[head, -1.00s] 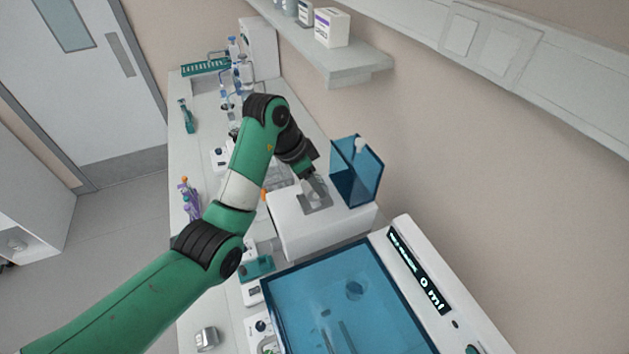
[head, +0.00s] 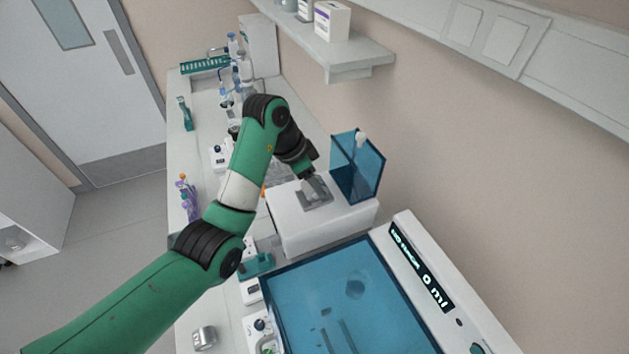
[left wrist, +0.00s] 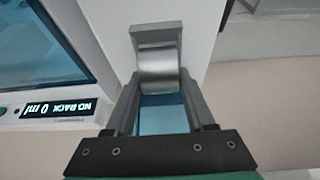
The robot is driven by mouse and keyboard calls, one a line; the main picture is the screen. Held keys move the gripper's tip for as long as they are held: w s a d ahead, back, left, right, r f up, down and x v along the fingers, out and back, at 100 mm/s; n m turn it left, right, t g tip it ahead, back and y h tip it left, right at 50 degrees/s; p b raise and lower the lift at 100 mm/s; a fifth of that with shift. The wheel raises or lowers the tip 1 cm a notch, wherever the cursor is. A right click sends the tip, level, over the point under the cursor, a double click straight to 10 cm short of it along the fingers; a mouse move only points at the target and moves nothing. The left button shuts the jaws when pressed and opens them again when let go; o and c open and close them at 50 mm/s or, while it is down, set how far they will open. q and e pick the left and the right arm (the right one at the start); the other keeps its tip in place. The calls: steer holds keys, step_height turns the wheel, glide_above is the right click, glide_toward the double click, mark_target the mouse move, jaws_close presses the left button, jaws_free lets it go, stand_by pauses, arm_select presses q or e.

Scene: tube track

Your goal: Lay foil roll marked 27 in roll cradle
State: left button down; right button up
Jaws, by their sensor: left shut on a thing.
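My left gripper (head: 317,184) points down at the top of a white box-shaped device (head: 300,238). In the left wrist view its fingers (left wrist: 160,92) are shut on a shiny silver roll (left wrist: 158,70). A grey metal holder (left wrist: 155,33), likely the roll cradle, shows just beyond the roll on the white top. Its grey plate also shows under the gripper in the head view (head: 316,203). I cannot tell whether the roll rests on it. No number is readable on the roll. Another silver roll-like piece (head: 204,338) lies on the bench at the bottom left. My right gripper is not in view.
A blue-covered machine with a display reading 0 ml (head: 430,280) stands at the near right. A shelf (head: 350,65) hangs above. Glassware and a green rack (head: 205,65) stand at the far end.

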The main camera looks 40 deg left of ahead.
arm_select(q)
steer(key=shift+f, duration=0.25)
steer(key=shift+c, duration=0.9)
jaws_free()
steer(key=shift+r, duration=0.1)
steer(key=shift+s+r+p, duration=0.1)
steer(key=shift+r+p, duration=0.25)
steer(key=p+v, duration=1)
steer(key=p, duration=0.4)
steer(key=shift+s+r+p, duration=0.15)
steer(key=shift+r+p, duration=0.15)
